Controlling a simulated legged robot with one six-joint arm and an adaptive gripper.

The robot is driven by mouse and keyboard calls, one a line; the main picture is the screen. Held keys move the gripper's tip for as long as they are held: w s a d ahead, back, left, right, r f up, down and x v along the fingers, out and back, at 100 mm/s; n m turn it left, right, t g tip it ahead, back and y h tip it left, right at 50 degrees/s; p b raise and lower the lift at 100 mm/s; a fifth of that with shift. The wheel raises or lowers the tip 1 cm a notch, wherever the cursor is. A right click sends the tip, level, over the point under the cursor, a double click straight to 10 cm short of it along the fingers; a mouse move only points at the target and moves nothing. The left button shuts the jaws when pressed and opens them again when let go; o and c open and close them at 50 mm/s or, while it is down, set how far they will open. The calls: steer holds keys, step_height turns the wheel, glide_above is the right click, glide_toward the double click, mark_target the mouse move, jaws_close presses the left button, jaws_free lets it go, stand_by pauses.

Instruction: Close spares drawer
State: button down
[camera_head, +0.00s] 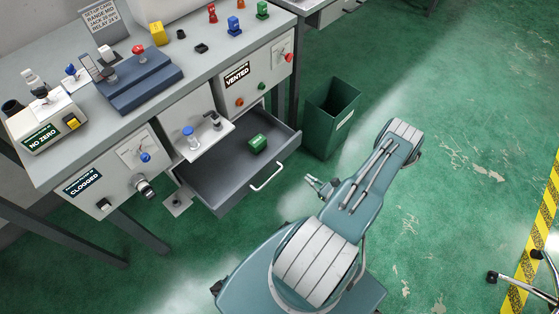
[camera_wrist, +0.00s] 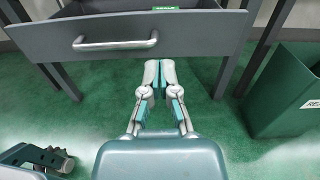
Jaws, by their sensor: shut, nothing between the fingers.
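The spares drawer (camera_head: 222,181) is a dark grey drawer under the workbench, pulled well open. A green block (camera_head: 257,144) lies inside it. Its pale bar handle (camera_head: 267,177) is on the front panel, and the handle also shows in the wrist view (camera_wrist: 115,43). My gripper (camera_head: 313,182) is to the right of the drawer front, apart from it. In the wrist view my gripper (camera_wrist: 158,66) has its fingers together and empty, low and to the right of the handle. Whether a fingertip touches the drawer front (camera_wrist: 195,35) cannot be told there.
A green bin (camera_head: 330,118) stands on the floor right of the drawer, and it shows at right in the wrist view (camera_wrist: 285,95). Open green floor lies to the right.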

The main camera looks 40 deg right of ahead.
mark_target(278, 155)
steer(key=w, duration=0.9)
steer(key=w+a, duration=0.1)
steer(key=w, duration=0.3)
steer(key=shift+w+f, duration=0.2)
steer(key=shift+w, duration=0.2)
